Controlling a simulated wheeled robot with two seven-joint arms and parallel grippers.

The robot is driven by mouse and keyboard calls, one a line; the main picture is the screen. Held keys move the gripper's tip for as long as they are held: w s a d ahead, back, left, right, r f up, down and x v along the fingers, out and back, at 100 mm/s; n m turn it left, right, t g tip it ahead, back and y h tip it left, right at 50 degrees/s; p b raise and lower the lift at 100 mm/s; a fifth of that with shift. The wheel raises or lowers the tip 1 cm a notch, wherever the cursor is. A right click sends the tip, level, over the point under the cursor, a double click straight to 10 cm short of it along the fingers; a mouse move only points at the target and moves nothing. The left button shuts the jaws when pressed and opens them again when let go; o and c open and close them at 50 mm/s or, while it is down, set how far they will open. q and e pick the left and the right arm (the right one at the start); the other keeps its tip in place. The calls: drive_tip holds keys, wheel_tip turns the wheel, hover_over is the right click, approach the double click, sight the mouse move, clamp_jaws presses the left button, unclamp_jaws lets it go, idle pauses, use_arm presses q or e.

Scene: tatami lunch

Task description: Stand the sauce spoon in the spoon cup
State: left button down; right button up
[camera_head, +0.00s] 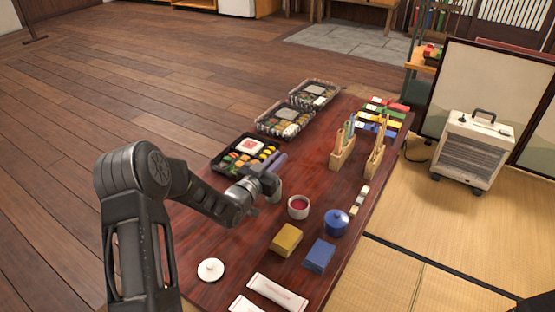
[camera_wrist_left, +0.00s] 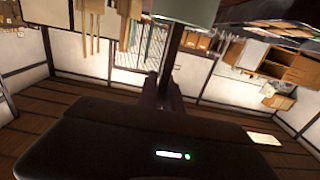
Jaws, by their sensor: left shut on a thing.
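My left gripper (camera_head: 273,173) is over the table, at the grey-green spoon cup (camera_head: 275,193), and partly covers it in the head view. In the left wrist view, which looks upside down, its fingers (camera_wrist_left: 163,92) are shut on a thin dark handle (camera_wrist_left: 173,48), which appears to be the sauce spoon. The handle runs in line with the grey-green cup (camera_wrist_left: 188,8) at the top edge. The spoon's bowl end is hidden, and I cannot tell whether it is inside the cup or in front of it. My right gripper is not in view.
A white bowl of red sauce (camera_head: 298,205) stands close right of the cup. A blue lidded pot (camera_head: 336,223), yellow box (camera_head: 286,240), blue box (camera_head: 319,256) and white lid (camera_head: 210,269) are nearer. Bento trays (camera_head: 228,152) and utensil holders (camera_head: 342,158) stand farther back.

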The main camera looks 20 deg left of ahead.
use_arm(q)
drive_tip(key=shift+f, duration=0.1)
drive_tip(key=c, duration=1.4)
unclamp_jaws()
drive_tip(key=shift+c, duration=0.2)
drive_tip(key=s+a+p, duration=0.1)
drive_tip(key=s+p, duration=0.1)
drive_tip(key=s, duration=0.5)
drive_tip(key=shift+s, duration=0.4)
drive_tip(key=shift+p, duration=0.35)
